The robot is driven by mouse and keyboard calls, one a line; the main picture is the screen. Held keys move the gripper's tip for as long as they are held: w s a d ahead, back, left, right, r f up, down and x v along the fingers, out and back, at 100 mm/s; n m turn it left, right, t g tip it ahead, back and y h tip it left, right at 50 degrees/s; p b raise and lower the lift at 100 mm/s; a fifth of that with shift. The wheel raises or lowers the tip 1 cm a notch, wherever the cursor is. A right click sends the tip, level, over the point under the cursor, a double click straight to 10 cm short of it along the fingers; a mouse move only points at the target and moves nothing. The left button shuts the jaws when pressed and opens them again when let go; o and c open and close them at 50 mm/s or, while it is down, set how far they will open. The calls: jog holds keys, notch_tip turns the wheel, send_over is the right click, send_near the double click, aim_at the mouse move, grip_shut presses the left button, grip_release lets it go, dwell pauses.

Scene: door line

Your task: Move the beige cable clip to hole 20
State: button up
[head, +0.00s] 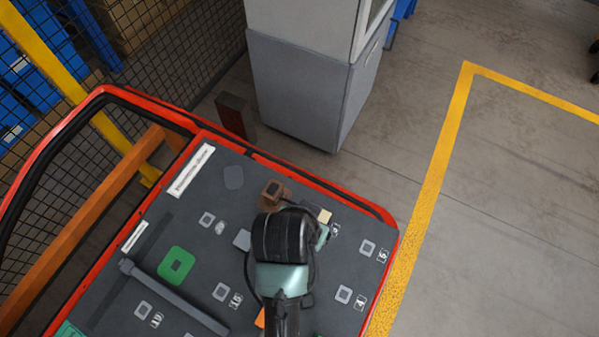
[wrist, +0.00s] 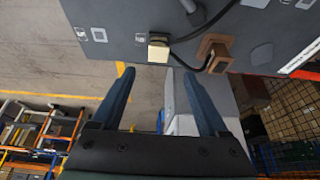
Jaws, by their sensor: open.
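The beige cable clip (wrist: 158,48) is a small block with a pale cream face, on the dark grey door panel (wrist: 110,20). In the head view the clip (head: 324,215) shows just right of my dark wrist, near the label 3. My gripper (wrist: 158,73) is open in the wrist view, its two dark blue fingers apart and nothing between them. The clip lies beyond the fingertips, roughly in line with the gap. The fingers are hidden behind my arm in the head view. I cannot make out a label 20; labels 3, 4, 5, 15 and 19 show.
A brown block fixture (head: 272,193) with a dark cable stands left of the clip. A green square piece (head: 176,266) and a grey bar (head: 172,296) lie on the panel. A red rim (head: 300,178) edges it. A grey cabinet (head: 300,85) stands behind.

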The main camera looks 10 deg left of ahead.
jog(key=x, duration=1.2)
jog(key=shift+s+f, duration=0.3)
jog(key=shift+f, duration=0.15)
grip_shut()
dwell(1.5)
jog(key=shift+r+p, duration=0.45)
dwell(0.3)
jog(key=c, duration=0.7)
grip_release()
grip_shut()
